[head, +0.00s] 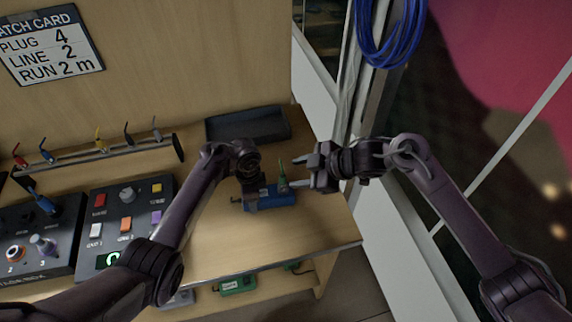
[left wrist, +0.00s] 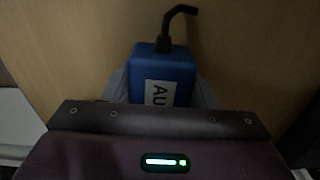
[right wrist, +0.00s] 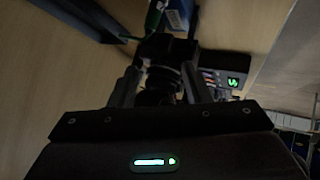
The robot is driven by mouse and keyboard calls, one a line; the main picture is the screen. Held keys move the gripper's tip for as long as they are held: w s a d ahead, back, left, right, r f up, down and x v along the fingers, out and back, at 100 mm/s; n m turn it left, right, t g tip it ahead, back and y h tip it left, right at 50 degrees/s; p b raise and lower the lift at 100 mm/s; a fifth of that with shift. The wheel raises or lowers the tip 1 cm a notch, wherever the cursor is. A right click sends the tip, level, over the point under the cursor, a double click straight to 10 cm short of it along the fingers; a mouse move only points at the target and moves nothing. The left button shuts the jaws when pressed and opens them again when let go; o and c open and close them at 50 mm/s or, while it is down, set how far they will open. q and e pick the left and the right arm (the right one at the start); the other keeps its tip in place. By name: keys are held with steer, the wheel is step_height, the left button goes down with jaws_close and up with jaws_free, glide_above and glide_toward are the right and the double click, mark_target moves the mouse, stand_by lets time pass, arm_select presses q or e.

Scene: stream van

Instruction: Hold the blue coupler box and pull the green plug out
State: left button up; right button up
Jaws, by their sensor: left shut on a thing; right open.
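The blue coupler box (head: 286,198) lies on the wooden desk near its right end. It also shows in the left wrist view (left wrist: 160,72), between the fingers, with a white label and a bent black cable end. My left gripper (head: 255,192) points down and is shut on the box. The green plug (head: 282,174) stands up from the box and shows in the right wrist view (right wrist: 153,17). My right gripper (head: 296,172) is open, its fingertips just right of the plug.
A black tray (head: 246,124) lies behind the box. A rack of small coloured plugs (head: 100,152) and control panels (head: 123,220) are at the left. A glass partition (head: 420,200) stands right of the desk. A green box (head: 236,285) is below the desk top.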

mark_target(284, 174)
steer(key=a+r+n+g+h, duration=0.2)
steer(key=a+n+h, duration=0.15)
steer(key=n, duration=1.75)
steer(key=w+f+n, duration=0.1)
steer(key=f+n, duration=0.1)
steer(key=f, duration=0.1)
steer(key=w+a+f+n+h, duration=0.1)
steer(key=w+f+n, duration=0.1)
steer(key=f+n, duration=0.1)
steer(key=w+f+n+h, duration=0.1)
steer(key=f+n, duration=0.2)
steer(key=f, duration=0.1)
steer(key=shift+w+a+f+t, duration=0.25)
steer(key=shift+w+t, duration=0.05)
steer(key=shift+r, duration=0.1)
jaws_close()
